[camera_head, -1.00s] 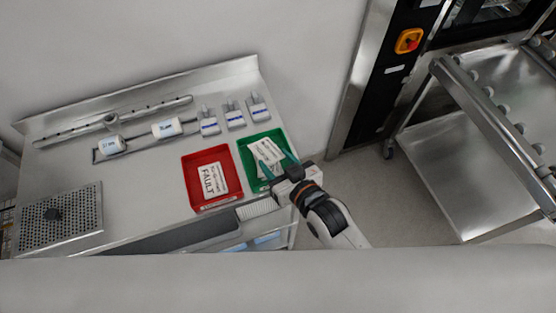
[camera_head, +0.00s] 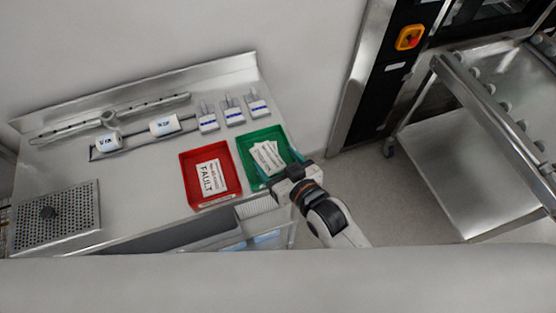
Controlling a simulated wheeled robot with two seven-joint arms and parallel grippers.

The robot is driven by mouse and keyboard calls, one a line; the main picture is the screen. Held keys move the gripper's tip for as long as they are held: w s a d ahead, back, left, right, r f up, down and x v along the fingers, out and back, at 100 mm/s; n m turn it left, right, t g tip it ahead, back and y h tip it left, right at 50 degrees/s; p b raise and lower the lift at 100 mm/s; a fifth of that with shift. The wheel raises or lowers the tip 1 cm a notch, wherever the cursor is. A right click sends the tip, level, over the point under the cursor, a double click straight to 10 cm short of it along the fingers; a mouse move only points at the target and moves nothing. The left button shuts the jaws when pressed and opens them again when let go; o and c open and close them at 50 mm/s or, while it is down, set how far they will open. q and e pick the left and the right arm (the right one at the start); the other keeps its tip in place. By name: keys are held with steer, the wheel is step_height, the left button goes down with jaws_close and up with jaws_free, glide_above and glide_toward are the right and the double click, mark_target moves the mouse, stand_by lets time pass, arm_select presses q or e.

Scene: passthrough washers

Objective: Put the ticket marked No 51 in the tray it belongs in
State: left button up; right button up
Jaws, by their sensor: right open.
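A red tray (camera_head: 188,178) stands on the steel bench and holds a white ticket marked FAULT (camera_head: 212,177). A green tray (camera_head: 245,148) stands to its right, with overlapping white tickets (camera_head: 267,157) lying in it. The print on these is too small to read, so I cannot tell which is No 51. My right gripper (camera_head: 278,172) is at the near right part of the green tray, open, with its teal fingers spread apart and partly seen. I see no ticket held between them. My left gripper is out of view.
Several small white bottles (camera_head: 234,112) stand behind the trays. Two labelled white rolls (camera_head: 165,126) lie on a rack to the left. A perforated drain plate (camera_head: 57,216) is at the bench's left end. A steel trolley (camera_head: 465,170) stands at right, beyond clear floor.

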steer(key=b+v, duration=0.2)
steer(key=v, duration=1)
steer(key=shift+f, duration=0.1)
steer(key=s+d+f+g+h, duration=0.1)
steer(key=d+f+g+h, duration=0.15)
steer(key=f, duration=0.85)
steer(key=s+d+f+m+g+h, duration=0.1)
steer(key=d+f, duration=0.3)
steer(key=f, duration=0.7)
steer(key=s+d+f+g+h, duration=0.1)
steer(key=d+f+g, duration=0.15)
steer(key=f, duration=0.75)
steer(key=s+d+f+m+g+h, duration=0.1)
steer(key=s+d+f+g, duration=0.1)
steer(key=s+f, duration=0.7)
steer(key=s+d+f+m+g+h+b, duration=0.1)
steer(key=s+d+f+g+h, duration=0.1)
steer(key=s+d+f, duration=0.3)
steer(key=s+f+g, duration=0.1)
steer(key=s+f, duration=0.3)
steer(key=s, duration=0.3)
steer(key=shift+d+f+b, duration=0.25)
steer(key=shift+f+b, duration=0.05)
steer(key=shift+f, duration=0.1)
